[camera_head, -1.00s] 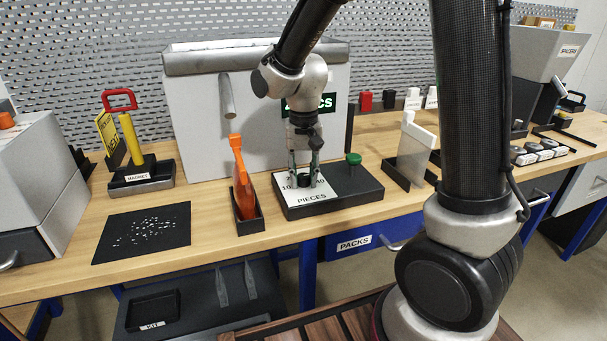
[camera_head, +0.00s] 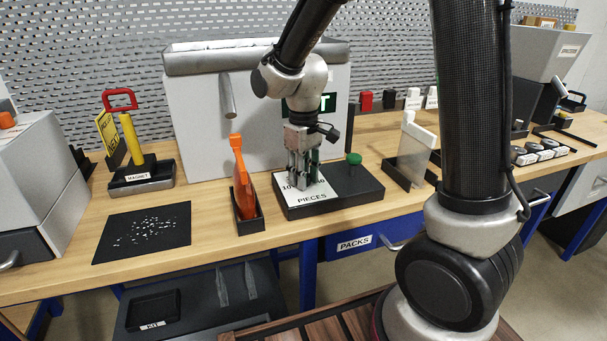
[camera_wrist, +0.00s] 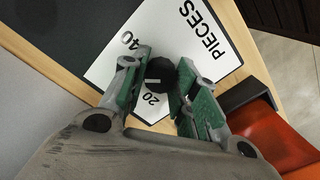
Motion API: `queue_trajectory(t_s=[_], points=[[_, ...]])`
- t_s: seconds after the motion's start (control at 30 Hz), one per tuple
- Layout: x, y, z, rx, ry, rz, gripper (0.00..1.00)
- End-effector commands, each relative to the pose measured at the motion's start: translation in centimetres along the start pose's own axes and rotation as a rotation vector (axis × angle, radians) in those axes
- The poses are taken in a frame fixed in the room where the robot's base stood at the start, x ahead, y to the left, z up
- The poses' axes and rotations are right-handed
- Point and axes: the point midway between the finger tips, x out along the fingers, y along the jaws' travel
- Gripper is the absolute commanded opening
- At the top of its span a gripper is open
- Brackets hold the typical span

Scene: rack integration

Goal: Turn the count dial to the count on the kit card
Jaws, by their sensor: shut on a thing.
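The count dial is a black round knob (camera_wrist: 160,72) with a white pointer mark, set in a white plate (camera_wrist: 196,42) marked PIECES. In the wrist view, the numbers 40 and 20 show near it; other marks are hidden by the fingers. My gripper (camera_head: 304,182) points down over the plate, its green-padded fingers (camera_wrist: 163,88) shut on the dial from both sides. The pointer lies toward the left of the wrist view, between 40 and 20. In the head view the fingers hide the dial. A yellow card (camera_head: 108,137) stands at left, its writing too small to read.
An orange tool (camera_head: 242,185) in a black holder is close on the left. A grey cabinet (camera_head: 205,125) with a display, partly covered by my arm, stands behind.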

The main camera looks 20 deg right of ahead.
Motion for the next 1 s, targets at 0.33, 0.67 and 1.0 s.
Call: queue_trajectory(t_s=[0.33,0.67,1.0], points=[[-0.03,-0.01,-0.01,-0.198,0.001,0.0,0.05],[-0.03,-0.01,-0.01,-0.261,0.001,0.0,0.05],[-0.04,-0.01,-0.02,-0.264,0.001,0.001,0.05]])
